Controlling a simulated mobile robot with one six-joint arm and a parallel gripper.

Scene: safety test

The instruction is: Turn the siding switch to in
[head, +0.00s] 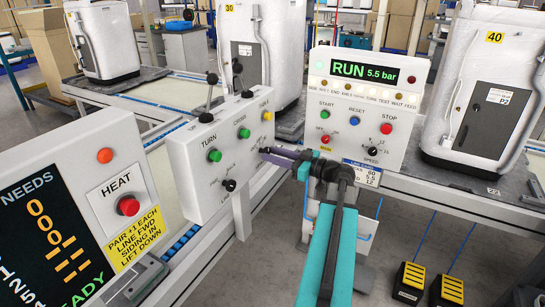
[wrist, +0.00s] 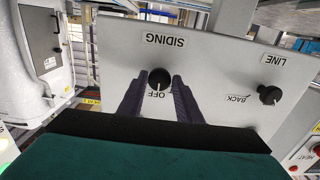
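The siding switch (wrist: 159,79) is a round black knob on a pale panel, upside down in the wrist view. Its SIDING label (wrist: 165,40) is on one side and an OFF label (wrist: 157,94) on the other. The knob's white mark appears to point to OFF. My gripper (wrist: 160,88) is open, with one dark finger on each side of the knob; I cannot tell whether they touch it. In the head view my gripper (head: 266,154) is at the right part of the control box (head: 200,190) and hides the siding knob.
The LINE knob (wrist: 269,95) is beside it, with a BACK label. Levers (head: 211,90) rise from the box top, and green buttons (head: 214,155) are on its face. The RUN panel (head: 355,125) stands right of my gripper. A HEAT panel (head: 85,210) is at the left.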

